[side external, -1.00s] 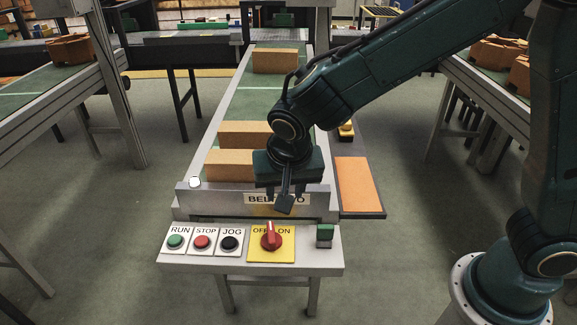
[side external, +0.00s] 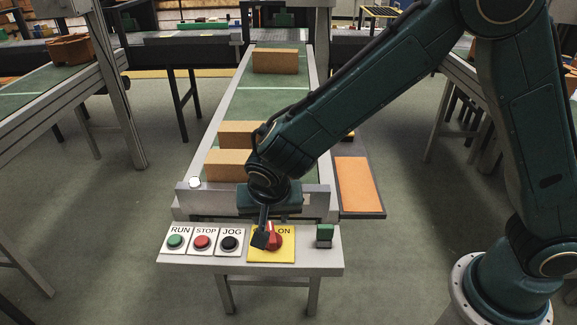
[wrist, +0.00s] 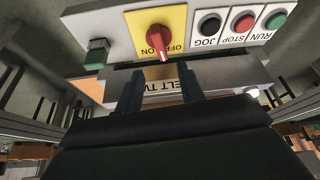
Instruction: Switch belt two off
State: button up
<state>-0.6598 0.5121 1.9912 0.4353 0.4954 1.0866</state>
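The red rotary switch (side external: 276,240) sits on a yellow OFF/ON plate (side external: 285,256) on the control shelf. My gripper (side external: 262,238) is in front of it in the side view and hides its left part and the OFF label. In the wrist view the red switch (wrist: 158,40) lies just beyond my fingertips, with its handle toward the labels; I cannot tell which label it marks. My gripper (wrist: 159,78) is open there, its two fingers apart with nothing between them. The belt two sign (wrist: 160,86) shows between and beside the fingers.
Left of the switch are the green RUN (side external: 176,241), red STOP (side external: 202,242) and black JOG (side external: 230,242) buttons. A green block-like part (side external: 325,233) stands to the right. Brown boxes (side external: 275,61) rest on the belt behind. An orange panel (side external: 357,184) lies right of the belt.

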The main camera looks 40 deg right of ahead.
aim_at(271, 237)
jog(key=x, duration=1)
jog(key=shift+w+d+f, duration=0.1)
jog(key=shift+f, duration=0.2)
jog(key=shift+c, duration=0.5)
